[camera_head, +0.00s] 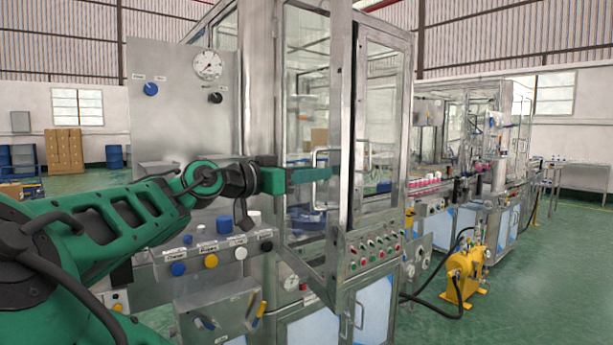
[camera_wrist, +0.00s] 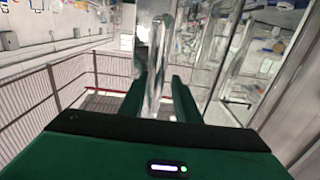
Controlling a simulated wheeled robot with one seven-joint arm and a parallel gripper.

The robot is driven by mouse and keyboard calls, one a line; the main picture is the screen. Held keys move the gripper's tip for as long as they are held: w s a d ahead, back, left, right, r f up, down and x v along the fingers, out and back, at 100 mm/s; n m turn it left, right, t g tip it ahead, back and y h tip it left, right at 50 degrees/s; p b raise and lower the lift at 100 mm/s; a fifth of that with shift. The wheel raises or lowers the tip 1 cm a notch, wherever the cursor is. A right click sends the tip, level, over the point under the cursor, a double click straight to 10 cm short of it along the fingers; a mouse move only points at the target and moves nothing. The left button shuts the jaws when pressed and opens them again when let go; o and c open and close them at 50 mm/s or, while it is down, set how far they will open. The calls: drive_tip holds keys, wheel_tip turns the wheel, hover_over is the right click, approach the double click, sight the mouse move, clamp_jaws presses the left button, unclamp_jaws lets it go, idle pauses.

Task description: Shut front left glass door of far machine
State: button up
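The framed glass door (camera_head: 304,95) of the large machine stands open in the head view, swung out from the cabinet, with its lower edge jutting forward. Its metal handle (camera_head: 326,151) is a bar bracket on the door's face. My gripper (camera_head: 318,174) reaches it from the left, its green fingers level with the handle. Exact finger contact is hard to see.
A control panel with colored buttons (camera_head: 376,246) lies below and right of the door. A steel panel with a gauge (camera_head: 208,64) stands left, near my arm. A second glass machine (camera_head: 470,125) and a yellow pump (camera_head: 466,272) are at right. Green floor (camera_head: 550,270) is open there.

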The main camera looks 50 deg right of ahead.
clamp_jaws()
